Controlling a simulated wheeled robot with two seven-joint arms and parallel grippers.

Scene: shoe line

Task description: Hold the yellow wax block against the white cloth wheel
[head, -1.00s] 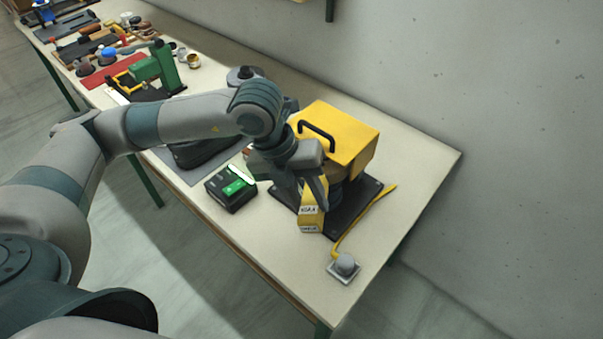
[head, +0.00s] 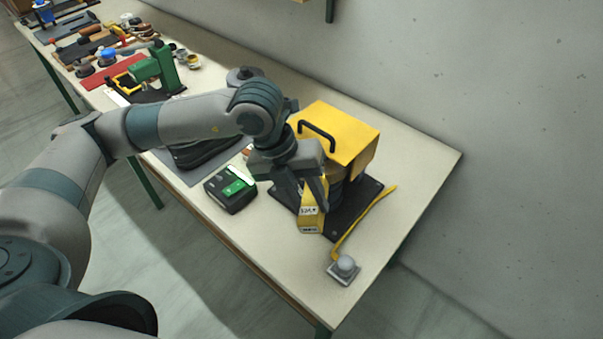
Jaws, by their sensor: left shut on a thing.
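The yellow wax block (head: 310,220), with a pale printed label, is in the jaws of my left gripper (head: 314,194). The gripper is shut on it and holds it at the front of the yellow-hooded machine (head: 350,140), over the machine's black base plate (head: 345,222). The white cloth wheel cannot be made out; the hood and my gripper cover that area. I cannot tell whether the block touches the wheel. My right gripper is not in view.
A black box with a green top (head: 231,188) stands left of the gripper. A green tool (head: 155,68) and several small things lie farther back.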

